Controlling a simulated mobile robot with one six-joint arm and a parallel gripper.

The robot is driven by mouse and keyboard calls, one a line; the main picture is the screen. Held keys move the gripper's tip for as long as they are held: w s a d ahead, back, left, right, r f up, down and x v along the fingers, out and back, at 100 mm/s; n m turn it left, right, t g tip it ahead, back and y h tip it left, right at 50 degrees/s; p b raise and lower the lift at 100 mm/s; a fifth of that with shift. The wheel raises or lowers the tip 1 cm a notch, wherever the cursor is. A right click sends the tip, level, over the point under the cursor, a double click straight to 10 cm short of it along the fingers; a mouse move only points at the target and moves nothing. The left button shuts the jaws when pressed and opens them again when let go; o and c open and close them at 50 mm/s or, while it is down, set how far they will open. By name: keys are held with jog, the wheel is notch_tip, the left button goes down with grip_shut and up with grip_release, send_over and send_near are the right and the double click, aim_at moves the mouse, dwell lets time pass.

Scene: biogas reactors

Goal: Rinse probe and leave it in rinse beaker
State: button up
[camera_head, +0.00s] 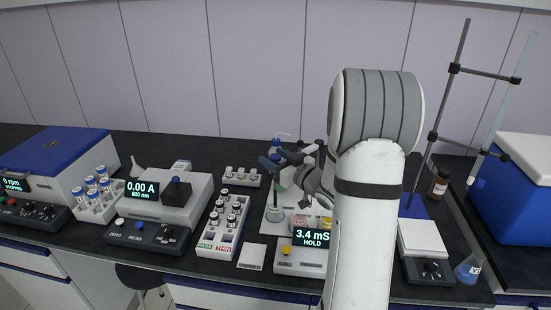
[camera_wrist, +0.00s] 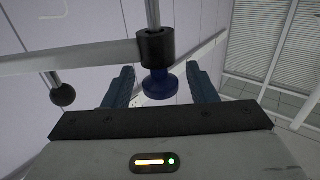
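My gripper (camera_head: 277,162) is above the area behind the conductivity meter (camera_head: 310,237), whose display reads 3.4 mS HOLD. In the wrist view its two blue fingers (camera_wrist: 161,86) stand apart. A dark blue knob-like part (camera_wrist: 160,84) under a black collar shows between them, with gaps on both sides. I cannot tell whether it is the probe's top. A small glass beaker (camera_head: 275,214) stands below the gripper on a pale tray (camera_head: 268,227). The probe and which vessel is the rinse beaker are not clear; my arm hides part of this area.
A vial rack (camera_head: 228,222) and a white pad (camera_head: 252,256) lie left of the tray. A photometer (camera_head: 160,198) and centrifuge (camera_head: 65,163) stand further left. At right are a balance (camera_head: 421,240), a flask (camera_head: 468,269) and a tall stand (camera_head: 445,110).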

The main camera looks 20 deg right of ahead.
jog(key=b+v, duration=0.1)
jog(key=v, duration=0.6)
jog(key=shift+s+d, duration=0.15)
jog(key=shift+s, duration=0.2)
jog(key=shift+r, duration=0.1)
jog(key=s+a+f+m+g+h, duration=0.1)
jog(key=s+a+m+g+h, duration=0.1)
jog(key=s+a+g, duration=0.5)
jog(key=s+a+m+g+h, duration=0.2)
jog(key=s+a+g+h, duration=0.2)
jog(key=s, duration=1.2)
jog(key=a+g, duration=0.3)
jog(key=a, duration=0.2)
jog(key=shift+f, duration=0.35)
